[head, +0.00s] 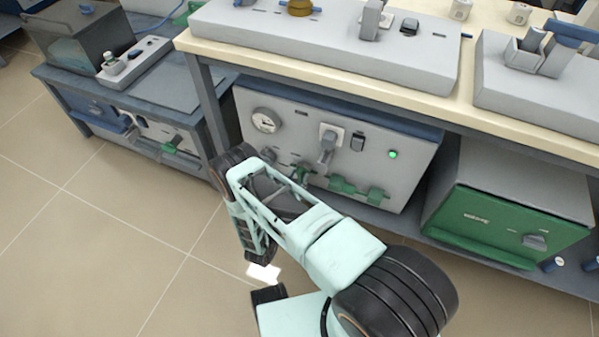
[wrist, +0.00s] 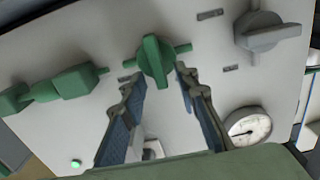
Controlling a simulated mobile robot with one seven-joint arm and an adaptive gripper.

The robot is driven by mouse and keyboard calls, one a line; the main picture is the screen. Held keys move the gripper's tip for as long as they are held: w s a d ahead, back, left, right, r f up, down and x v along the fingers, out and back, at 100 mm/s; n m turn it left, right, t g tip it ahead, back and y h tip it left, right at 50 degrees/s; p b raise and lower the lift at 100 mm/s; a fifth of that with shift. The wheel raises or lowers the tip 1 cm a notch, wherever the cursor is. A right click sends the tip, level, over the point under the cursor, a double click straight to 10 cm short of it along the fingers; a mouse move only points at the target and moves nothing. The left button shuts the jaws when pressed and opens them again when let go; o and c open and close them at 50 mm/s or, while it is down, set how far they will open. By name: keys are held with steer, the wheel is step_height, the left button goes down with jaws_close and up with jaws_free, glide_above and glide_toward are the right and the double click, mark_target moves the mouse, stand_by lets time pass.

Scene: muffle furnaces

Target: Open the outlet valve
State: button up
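In the wrist view a green valve handle (wrist: 153,62) stands out from the pale front panel, with short green stubs on both sides. Its long grip lies roughly crosswise to the stubs. It also shows in the head view (head: 301,173), partly hidden by my arm. I see no readable label naming it as the outlet valve. My gripper (wrist: 161,76) is open and empty, its two fingers apart on either side of the handle's near end in the wrist view. Contact cannot be told.
A grey knob (wrist: 268,35), a gauge (wrist: 248,127) and green pipe fittings (wrist: 68,82) surround the handle. In the head view, the furnace unit (head: 405,165) sits under a bench top (head: 340,80). A green-fronted box (head: 515,215) stands to the right. Floor is clear at left.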

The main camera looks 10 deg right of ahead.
steer(key=shift+w+d, duration=0.1)
steer(key=shift+w, duration=0.05)
steer(key=shift+c, duration=0.6)
jaws_close()
steer(key=shift+m, duration=0.3)
steer(key=m, duration=0.3)
steer(key=shift+s+d, duration=0.2)
steer(key=shift+d, duration=0.05)
steer(key=m, duration=0.2)
steer(key=m+p, duration=0.1)
steer(key=m, duration=0.1)
steer(key=shift+s+d+f, duration=0.1)
steer(key=shift+d+f, duration=0.05)
steer(key=shift+d, duration=0.1)
steer(key=shift+s+d+f+m+p, duration=0.1)
steer(key=shift+f+m+p, duration=0.15)
steer(key=shift+m, duration=1.5)
steer(key=shift+d+f+m+p, duration=0.1)
steer(key=shift+f+m+p, duration=0.15)
steer(key=shift+m, duration=1.45)
steer(key=shift+s+d+f+m+p, duration=0.15)
steer(key=shift+m+p, duration=0.15)
steer(key=shift+m, duration=1.45)
steer(key=shift+w+a, duration=0.1)
